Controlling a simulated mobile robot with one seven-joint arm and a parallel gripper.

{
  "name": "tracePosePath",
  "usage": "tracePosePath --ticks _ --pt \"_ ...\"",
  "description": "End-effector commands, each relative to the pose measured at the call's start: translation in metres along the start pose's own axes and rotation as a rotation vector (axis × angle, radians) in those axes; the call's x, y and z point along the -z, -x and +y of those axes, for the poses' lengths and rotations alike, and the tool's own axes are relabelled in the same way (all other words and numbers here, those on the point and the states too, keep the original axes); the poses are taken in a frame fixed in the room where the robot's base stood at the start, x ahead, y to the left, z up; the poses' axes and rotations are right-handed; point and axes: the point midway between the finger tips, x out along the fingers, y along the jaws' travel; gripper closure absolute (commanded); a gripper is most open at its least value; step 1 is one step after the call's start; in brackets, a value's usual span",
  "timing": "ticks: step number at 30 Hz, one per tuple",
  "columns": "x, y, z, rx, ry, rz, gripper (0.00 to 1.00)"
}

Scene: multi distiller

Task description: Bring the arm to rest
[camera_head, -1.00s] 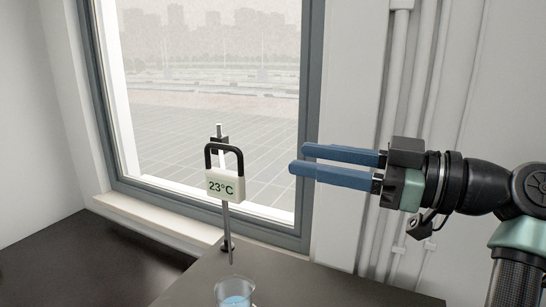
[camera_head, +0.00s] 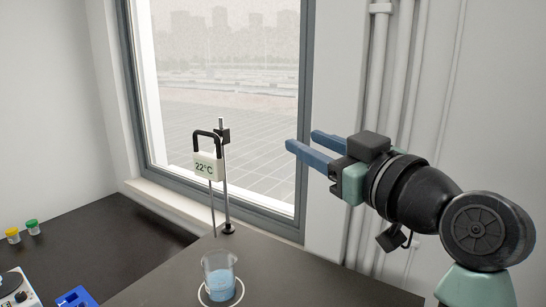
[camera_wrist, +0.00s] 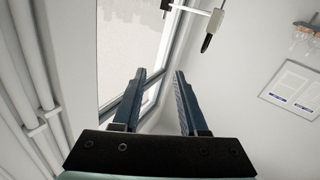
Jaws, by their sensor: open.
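My gripper (camera_head: 306,146) is open and empty, raised in the air to the right of the thermometer stand, with its two blue fingers pointing left in the head view. In the wrist view the gripper (camera_wrist: 158,78) shows its fingers apart with nothing between them.
A thermometer (camera_head: 205,167) reading 22°C hangs on a stand (camera_head: 226,190) on the dark bench (camera_head: 290,270). Below it is a beaker (camera_head: 219,278) of blue liquid. Two small capped jars (camera_head: 32,227) stand at far left. A window (camera_head: 215,90) and pipes (camera_head: 378,120) are behind.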

Motion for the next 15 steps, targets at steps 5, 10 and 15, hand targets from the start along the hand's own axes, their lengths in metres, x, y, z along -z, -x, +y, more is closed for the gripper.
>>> tracePosePath --ticks 5,10,15 --pt "0.049 0.004 -0.032 -0.247 0.026 0.173 0.58" --pt "0.111 0.050 -0.070 -0.427 0.050 0.437 0.58" --pt "0.153 0.101 -0.102 -0.513 0.067 0.649 0.58"
